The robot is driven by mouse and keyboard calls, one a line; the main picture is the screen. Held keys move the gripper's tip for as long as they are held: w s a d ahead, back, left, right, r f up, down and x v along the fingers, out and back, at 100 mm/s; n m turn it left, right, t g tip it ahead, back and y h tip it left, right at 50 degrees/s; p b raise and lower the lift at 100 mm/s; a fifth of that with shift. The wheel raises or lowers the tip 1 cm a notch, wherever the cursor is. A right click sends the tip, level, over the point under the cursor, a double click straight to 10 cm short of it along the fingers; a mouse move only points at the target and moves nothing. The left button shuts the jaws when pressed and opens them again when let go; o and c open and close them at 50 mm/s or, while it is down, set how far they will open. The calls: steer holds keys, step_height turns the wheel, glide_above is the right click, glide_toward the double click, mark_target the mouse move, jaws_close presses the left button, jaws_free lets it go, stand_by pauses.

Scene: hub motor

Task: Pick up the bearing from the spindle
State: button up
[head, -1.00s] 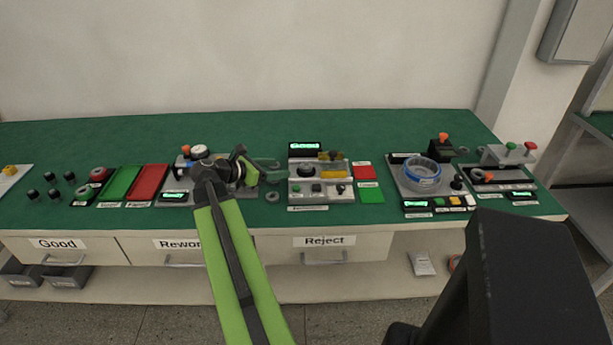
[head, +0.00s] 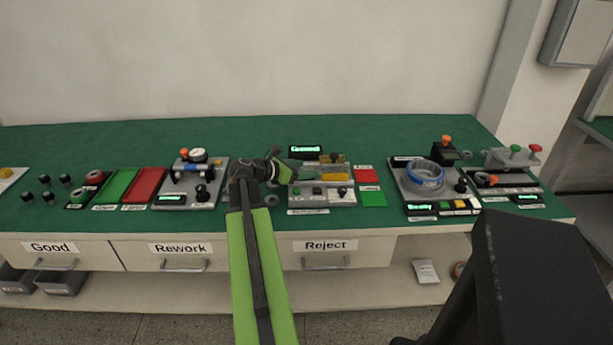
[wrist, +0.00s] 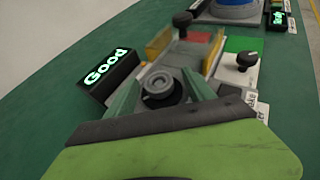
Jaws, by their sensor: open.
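The bearing (wrist: 158,84) is a small dark ring on the spindle of the tester with the lit "Good" display, in the middle of the wrist view. My gripper (wrist: 160,92) is open, with one green finger on each side of the bearing in that view. Whether the fingers touch it or are still above it I cannot tell. In the head view my gripper (head: 290,171) is at the left end of the tester (head: 322,195), and it hides the bearing and spindle there.
The "Good" display (wrist: 107,68) stands close on the left in the wrist view. In the head view, a loose ring (head: 271,200) lies left of the tester, and a gauge fixture (head: 196,180) stands further left.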

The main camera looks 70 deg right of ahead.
jaws_close()
stand_by(0.3)
steer(key=shift+r, duration=0.1)
